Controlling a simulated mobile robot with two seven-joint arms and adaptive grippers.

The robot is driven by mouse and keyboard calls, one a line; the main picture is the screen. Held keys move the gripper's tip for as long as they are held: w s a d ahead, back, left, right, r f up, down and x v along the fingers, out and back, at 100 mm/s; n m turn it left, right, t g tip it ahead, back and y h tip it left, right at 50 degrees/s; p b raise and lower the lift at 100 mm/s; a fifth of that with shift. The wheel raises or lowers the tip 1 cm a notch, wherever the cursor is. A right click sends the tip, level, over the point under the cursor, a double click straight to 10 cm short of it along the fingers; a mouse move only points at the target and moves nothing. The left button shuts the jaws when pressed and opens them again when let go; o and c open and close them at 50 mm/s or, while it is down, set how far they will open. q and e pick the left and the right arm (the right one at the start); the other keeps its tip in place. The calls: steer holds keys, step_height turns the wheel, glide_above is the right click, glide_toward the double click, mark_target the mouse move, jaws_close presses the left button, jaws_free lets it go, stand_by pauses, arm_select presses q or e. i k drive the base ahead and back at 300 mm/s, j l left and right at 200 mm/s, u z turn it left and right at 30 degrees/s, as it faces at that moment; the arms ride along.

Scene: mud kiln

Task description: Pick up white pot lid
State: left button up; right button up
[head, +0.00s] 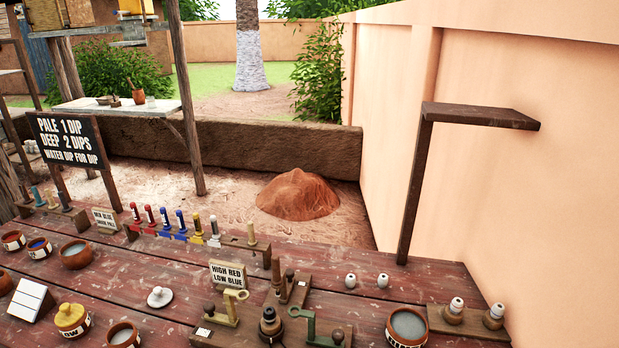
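A white pot lid (159,297) with a small knob on top lies on the wooden table (180,270), left of the middle. It stands apart from the things around it, with bare planks on its sides. A yellow lid (69,315) sits on a labelled clay pot at the lower left. Neither of my grippers shows in the head view.
A rack of coloured sticks (165,219) lines the back edge.

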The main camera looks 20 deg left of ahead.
mark_target(160, 297)
steer(key=u, duration=1.55)
steer(key=i+j+z, duration=0.1)
steer(key=j+z, duration=0.15)
steer(key=z, duration=0.2)
steer(key=j+z, duration=0.25)
steer(key=z, duration=0.15)
steer(key=i+j+z, duration=0.1)
steer(key=j+z, duration=0.2)
steer(key=z, duration=0.15)
steer(key=j+z, duration=0.25)
steer(key=z, duration=0.15)
